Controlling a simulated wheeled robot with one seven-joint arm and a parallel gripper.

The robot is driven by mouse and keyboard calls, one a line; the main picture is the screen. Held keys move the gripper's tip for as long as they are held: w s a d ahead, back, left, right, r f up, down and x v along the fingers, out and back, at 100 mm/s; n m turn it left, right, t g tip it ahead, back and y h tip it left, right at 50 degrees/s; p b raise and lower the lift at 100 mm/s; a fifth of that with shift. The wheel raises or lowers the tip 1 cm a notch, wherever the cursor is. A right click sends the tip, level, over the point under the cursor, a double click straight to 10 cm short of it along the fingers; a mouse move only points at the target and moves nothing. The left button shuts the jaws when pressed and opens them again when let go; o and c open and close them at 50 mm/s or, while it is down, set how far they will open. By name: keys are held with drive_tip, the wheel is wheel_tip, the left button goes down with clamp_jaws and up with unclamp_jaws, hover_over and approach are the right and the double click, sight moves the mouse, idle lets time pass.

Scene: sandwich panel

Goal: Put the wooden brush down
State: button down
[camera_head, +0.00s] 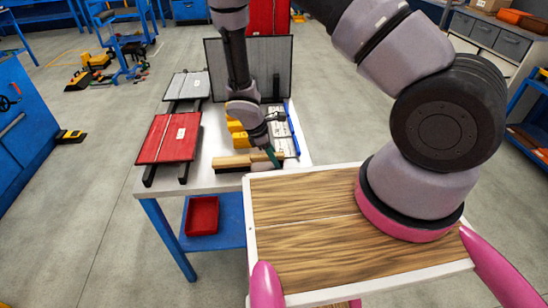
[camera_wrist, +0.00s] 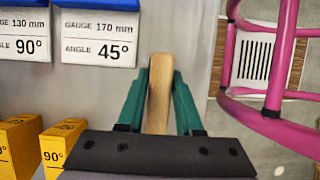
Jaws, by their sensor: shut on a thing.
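The wooden brush (camera_head: 232,162) is a light wooden bar with a dark underside, seen near the front edge of the white workbench in the head view. My gripper (camera_head: 272,156) is at its right end, its green fingers partly hidden by the wrist. In the wrist view, the wooden handle (camera_wrist: 159,92) runs between the two green fingers, which are closed on it from both sides. The brush looks level and very close to the bench top; I cannot tell if it touches.
Yellow angle blocks (camera_wrist: 60,140) and blue-edged label cards (camera_wrist: 97,35) are near my gripper. A red panel (camera_head: 168,138) and a grey panel (camera_head: 188,85) lie on dark rails at left. A large dark panel (camera_head: 275,68) stands behind. A red bin (camera_head: 201,215) sits on the lower shelf.

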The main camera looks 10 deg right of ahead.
drive_tip(key=c, duration=0.6)
unclamp_jaws()
drive_tip(key=shift+f, duration=0.1)
drive_tip(key=v, duration=1.2)
